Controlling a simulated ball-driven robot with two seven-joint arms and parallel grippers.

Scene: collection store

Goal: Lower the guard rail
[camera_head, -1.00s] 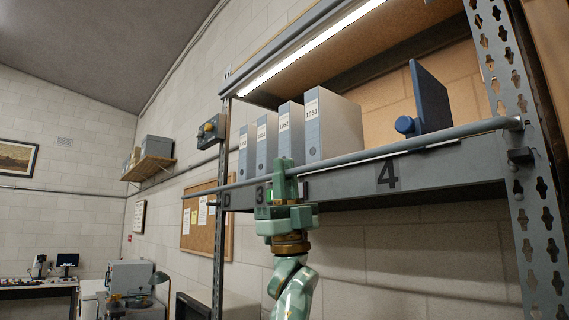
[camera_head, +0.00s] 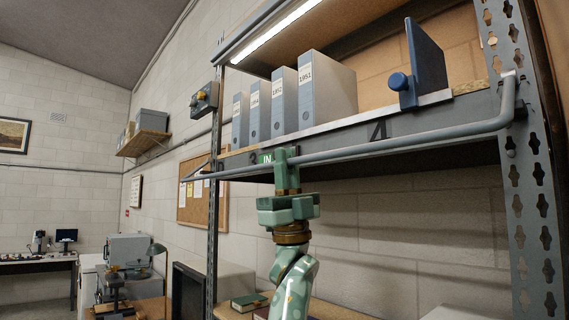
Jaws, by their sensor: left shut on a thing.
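The guard rail (camera_head: 400,146) is a grey round bar along the front of the upper shelf (camera_head: 345,139). It bends back to the rack's right post near its right end. The rail now sits below and in front of the shelf's front edge at the left and middle. My left gripper (camera_head: 286,160) is shut on the rail near the shelf's left part, with its arm rising from below. My right gripper is not in view.
Several grey binders (camera_head: 311,92) and a blue bookend (camera_head: 424,65) with a round knob stand on the shelf. A perforated post (camera_head: 533,200) is at the right. A control box (camera_head: 204,99) hangs left of the rack. Books (camera_head: 249,303) lie below.

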